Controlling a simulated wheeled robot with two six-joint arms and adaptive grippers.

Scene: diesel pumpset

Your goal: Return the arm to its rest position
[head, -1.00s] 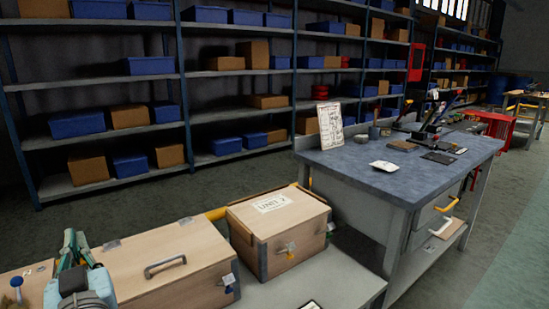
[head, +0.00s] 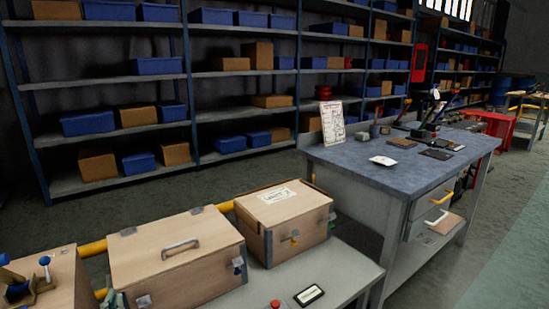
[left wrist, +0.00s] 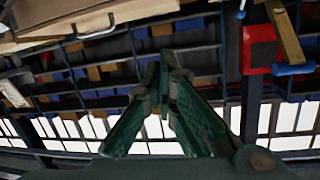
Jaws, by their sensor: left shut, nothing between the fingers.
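My left gripper (left wrist: 163,72) shows in the left wrist view, its two green fingers meeting at the tips with nothing between them. In the head view only a small teal piece of my left arm shows at the bottom left edge, in front of the long wooden box (head: 170,262). The gripper's fingers cannot be made out clearly there. My right gripper is in neither view.
A wooden box marked UNIT 2 (head: 283,213) stands on the grey bench (head: 345,268) beside the long box. A workbench (head: 345,160) with tools stands at the right. Shelves (head: 105,80) with bins line the back. Floor is clear at far right.

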